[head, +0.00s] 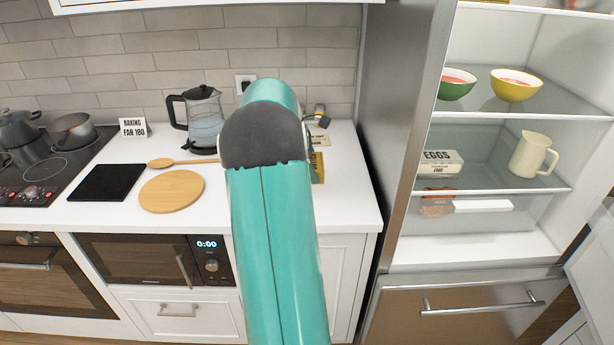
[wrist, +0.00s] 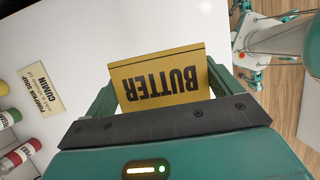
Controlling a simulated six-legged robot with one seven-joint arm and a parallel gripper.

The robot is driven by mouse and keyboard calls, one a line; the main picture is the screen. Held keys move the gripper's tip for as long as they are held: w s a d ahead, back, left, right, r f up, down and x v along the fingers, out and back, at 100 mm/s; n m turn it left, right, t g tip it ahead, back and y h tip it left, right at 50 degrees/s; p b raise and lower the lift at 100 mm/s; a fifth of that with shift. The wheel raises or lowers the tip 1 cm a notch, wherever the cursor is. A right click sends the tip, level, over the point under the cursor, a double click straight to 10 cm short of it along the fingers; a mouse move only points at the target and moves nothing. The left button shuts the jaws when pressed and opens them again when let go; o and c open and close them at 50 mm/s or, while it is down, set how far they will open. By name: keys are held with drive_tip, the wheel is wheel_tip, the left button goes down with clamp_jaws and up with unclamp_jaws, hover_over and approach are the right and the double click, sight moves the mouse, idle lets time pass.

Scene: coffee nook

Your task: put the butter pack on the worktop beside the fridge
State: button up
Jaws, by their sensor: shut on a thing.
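The butter pack (wrist: 160,82) is a yellow box with dark BUTTER lettering, upside down in the wrist view. My gripper (wrist: 163,88) is shut on it, a green finger at each side. In the head view a yellow sliver of the pack (head: 318,168) shows to the right of my arm, which hides the gripper and the rest. The pack is over the white worktop (head: 345,195) left of the fridge (head: 405,150); I cannot tell if it touches the surface. The fridge stands open.
Spice jars (wrist: 22,152) and a CUMIN card (wrist: 38,90) are at the wrist view's left. A kettle (head: 203,118), wooden spoon (head: 160,163), round board (head: 172,191) and black slab (head: 105,182) lie left of my arm. Worktop near the fridge is clear.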

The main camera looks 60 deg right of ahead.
drive_tip(key=f, duration=0.1)
drive_tip(key=w+d+f, duration=0.2)
drive_tip(key=shift+w+d+f, duration=0.1)
drive_tip(key=shift+d+f, duration=0.05)
drive_tip(key=shift+f, duration=0.25)
drive_tip(key=shift+w+d+f, duration=0.15)
drive_tip(key=shift+f, duration=1.55)
drive_tip(key=o, duration=0.9)
drive_tip(key=shift+f, duration=0.2)
drive_tip(key=shift+c, duration=0.2)
drive_tip(key=v, duration=1.2)
drive_tip(key=shift+r, duration=0.2)
